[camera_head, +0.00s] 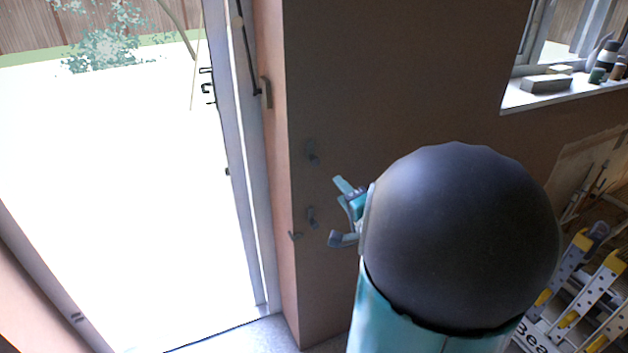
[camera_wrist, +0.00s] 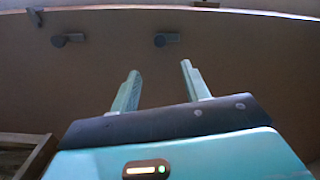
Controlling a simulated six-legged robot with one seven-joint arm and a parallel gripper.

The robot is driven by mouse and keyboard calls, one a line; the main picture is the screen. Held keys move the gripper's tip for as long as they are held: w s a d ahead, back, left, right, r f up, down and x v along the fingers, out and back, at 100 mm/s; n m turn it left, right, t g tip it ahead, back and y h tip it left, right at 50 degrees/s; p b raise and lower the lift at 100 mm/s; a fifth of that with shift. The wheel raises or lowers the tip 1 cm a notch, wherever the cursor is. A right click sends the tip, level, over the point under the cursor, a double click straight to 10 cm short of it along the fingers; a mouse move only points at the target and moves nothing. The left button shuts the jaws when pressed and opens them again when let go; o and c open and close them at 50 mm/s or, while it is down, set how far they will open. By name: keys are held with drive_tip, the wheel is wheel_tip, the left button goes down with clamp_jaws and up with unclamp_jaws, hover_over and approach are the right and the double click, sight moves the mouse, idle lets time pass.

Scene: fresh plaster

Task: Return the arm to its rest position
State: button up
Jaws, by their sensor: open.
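My gripper (camera_wrist: 160,80) shows in the wrist view with its two teal fingers apart and nothing between them. In the head view my gripper (camera_head: 340,211) is partly hidden behind the large dark round joint of my arm. It is raised in front of the brown plaster wall. Whether the fingers touch the wall cannot be told.
An open doorway (camera_head: 130,200) is at left. A window sill (camera_head: 560,92) with small items and a ladder (camera_head: 575,290) are at right.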

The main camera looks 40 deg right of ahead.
drive_tip(key=w+a+r+n+g, duration=0.3)
drive_tip(key=a+n+g, duration=0.35)
drive_tip(key=a, duration=0.55)
drive_tip(key=s+a+n+g+y, duration=0.2)
drive_tip(key=s+a+n, duration=0.4)
drive_tip(key=a, duration=0.4)
drive_tip(key=s+a+f+n+g+y, duration=0.1)
drive_tip(key=s+a+n+g+y, duration=0.2)
drive_tip(key=s+a+n, duration=0.3)
drive_tip(key=a, duration=0.4)
drive_tip(key=shift+s, duration=0.35)
drive_tip(key=shift+a, duration=0.1)
drive_tip(key=shift+c, duration=1)
